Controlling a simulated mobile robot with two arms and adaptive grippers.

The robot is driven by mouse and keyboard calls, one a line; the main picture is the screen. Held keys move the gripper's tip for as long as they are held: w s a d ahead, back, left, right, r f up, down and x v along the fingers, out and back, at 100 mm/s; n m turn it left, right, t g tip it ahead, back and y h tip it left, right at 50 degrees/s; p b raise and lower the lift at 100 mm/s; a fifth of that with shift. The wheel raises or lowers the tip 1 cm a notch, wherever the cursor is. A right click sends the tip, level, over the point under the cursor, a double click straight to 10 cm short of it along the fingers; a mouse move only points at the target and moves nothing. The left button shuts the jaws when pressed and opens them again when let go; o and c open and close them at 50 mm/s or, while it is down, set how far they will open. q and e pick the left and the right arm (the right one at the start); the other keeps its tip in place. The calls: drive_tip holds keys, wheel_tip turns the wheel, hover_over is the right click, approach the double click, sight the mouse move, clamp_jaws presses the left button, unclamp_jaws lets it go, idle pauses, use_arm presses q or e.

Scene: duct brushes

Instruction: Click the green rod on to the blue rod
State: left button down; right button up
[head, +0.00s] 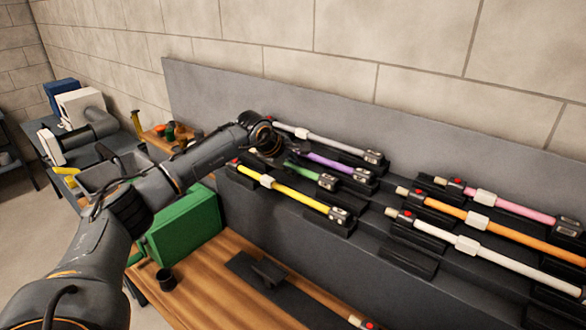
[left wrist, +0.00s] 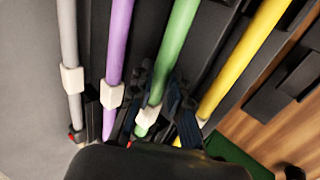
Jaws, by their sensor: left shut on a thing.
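The green rod (head: 303,171) lies in a black holder on the grey rack, between the purple and yellow rods. In the left wrist view the green rod (left wrist: 177,48) runs down between my dark fingers and has a white collar (left wrist: 149,118) near its lower end. My left gripper (head: 268,150) is over the far-left end of the green rod. It also shows in the left wrist view (left wrist: 164,100), shut on the green rod just by the collar. The arm hides part of the rod's end in the head view. I cannot make out a blue rod. My right gripper is not in view.
Close beside the green rod lie a purple rod (head: 330,162) and a yellow rod (head: 300,198). A grey rod (head: 325,140) lies behind; pink (head: 525,211), orange (head: 515,233) and white (head: 520,266) rods lie right. A green box (head: 185,232) stands on the wooden bench (head: 225,290).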

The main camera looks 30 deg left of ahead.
sight(294, 168)
use_arm(q)
drive_tip(key=shift+r+p, duration=1.3)
drive_tip(key=shift+r, duration=1.25)
drive_tip(key=shift+d, duration=0.1)
